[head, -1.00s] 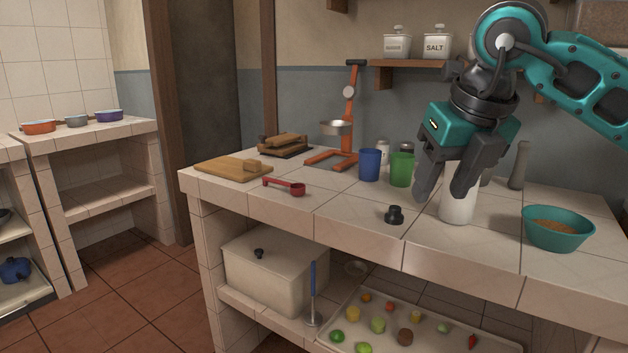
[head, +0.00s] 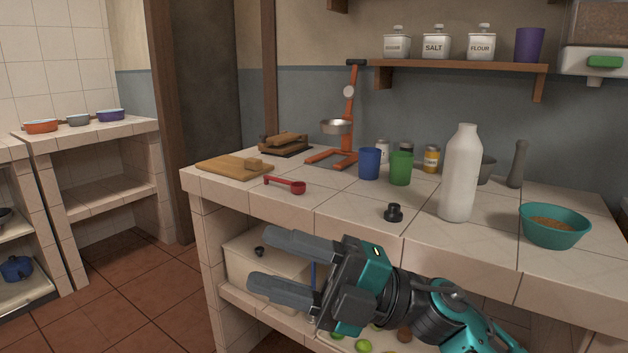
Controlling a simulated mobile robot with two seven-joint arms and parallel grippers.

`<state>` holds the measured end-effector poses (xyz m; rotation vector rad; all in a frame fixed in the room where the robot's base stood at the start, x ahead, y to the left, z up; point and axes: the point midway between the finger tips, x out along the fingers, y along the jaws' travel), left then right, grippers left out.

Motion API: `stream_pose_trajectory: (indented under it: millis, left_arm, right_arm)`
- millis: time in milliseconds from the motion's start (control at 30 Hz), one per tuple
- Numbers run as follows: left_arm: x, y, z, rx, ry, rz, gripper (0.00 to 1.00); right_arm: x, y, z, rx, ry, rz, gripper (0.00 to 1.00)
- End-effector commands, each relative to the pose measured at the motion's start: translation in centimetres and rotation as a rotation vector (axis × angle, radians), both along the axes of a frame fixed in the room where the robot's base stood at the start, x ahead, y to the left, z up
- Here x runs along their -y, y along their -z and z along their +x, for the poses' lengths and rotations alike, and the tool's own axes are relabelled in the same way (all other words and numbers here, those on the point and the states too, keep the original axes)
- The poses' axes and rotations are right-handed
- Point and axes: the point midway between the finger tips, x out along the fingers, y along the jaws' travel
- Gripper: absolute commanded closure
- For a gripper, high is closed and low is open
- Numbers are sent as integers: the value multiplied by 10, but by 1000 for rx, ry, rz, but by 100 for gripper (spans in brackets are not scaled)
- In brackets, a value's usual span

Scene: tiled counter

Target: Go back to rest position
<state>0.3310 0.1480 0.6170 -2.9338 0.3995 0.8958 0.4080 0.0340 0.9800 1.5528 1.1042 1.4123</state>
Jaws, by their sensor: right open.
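My right gripper (head: 283,268) is open and empty. It is low in front of the counter, below the counter's front edge, with its fingers pointing left. It partly hides the white box and the tray of vegetables on the lower shelf. My left gripper is not in the head view. The tall white bottle (head: 461,175) stands upright on the tiled counter (head: 345,207), without a cap. A small black cap (head: 393,212) lies on the counter left of the bottle, apart from it.
A teal bowl (head: 554,226) with orange-brown contents stands at the counter's right. A blue cup (head: 370,163), a green cup (head: 401,168), a red scoop (head: 285,185) and a cutting board (head: 234,167) are on the counter. The white box (head: 240,271) is below. Floor (head: 110,305) at left is clear.

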Motion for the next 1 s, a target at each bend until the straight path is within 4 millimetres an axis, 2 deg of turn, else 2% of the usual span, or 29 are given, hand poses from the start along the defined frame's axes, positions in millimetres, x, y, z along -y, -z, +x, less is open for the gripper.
stream_pose_trajectory:
  millis: [133, 233, 367, 433, 533, 600, 700, 800, 900, 1000]
  left_arm:
    - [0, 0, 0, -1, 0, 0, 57]
    - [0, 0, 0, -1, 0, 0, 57]
    - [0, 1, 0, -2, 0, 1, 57]
    - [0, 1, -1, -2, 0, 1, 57]
    - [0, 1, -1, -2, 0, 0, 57]
    - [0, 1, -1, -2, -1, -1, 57]
    - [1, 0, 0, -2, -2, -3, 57]
    - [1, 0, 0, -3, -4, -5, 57]
    - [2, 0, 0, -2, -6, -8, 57]
    - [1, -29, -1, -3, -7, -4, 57]
  right_arm:
    - [27, 23, 25, -290, 186, 220, 49]
    - [52, 53, 42, -497, 331, 328, 49]
    - [87, 113, 53, -784, 529, 420, 49]
    - [107, 152, 51, -943, 636, 447, 49]
    - [132, 211, 35, -1170, 779, 460, 49]
    - [146, 249, 18, -1313, 863, 453, 49]
    - [162, 296, -12, -1499, 964, 430, 49]
    - [174, 334, -45, -1662, 1044, 398, 49]
    - [183, 367, -83, -1815, 1110, 357, 49]
    - [186, 338, -81, -1803, 1117, 359, 49]
